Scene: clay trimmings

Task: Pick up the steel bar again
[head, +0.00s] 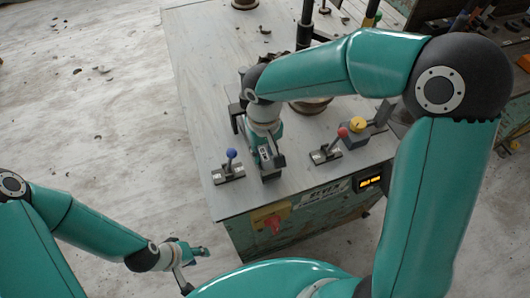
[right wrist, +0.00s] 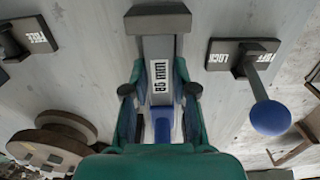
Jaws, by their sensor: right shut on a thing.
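The steel bar (right wrist: 160,48), a grey piece with a white label and a darker block at its far end, lies between the fingers of my right gripper (right wrist: 160,92). In the head view my right gripper (head: 270,163) points down at the bench's near part, shut on this bar between the two lever units. The bar is mostly hidden there, and I cannot tell whether it touches the bench top. My left gripper (head: 194,267) is low at the front left, off the bench, with its fingers apart and nothing between them.
The blue-knobbed lever (head: 230,154) stands just left of my right gripper, the red-knobbed lever (head: 342,132) to its right. A yellow knob (head: 356,124), a red switch (head: 272,222) and a lit display (head: 370,181) are close. The bench top (head: 205,75) is clear at left.

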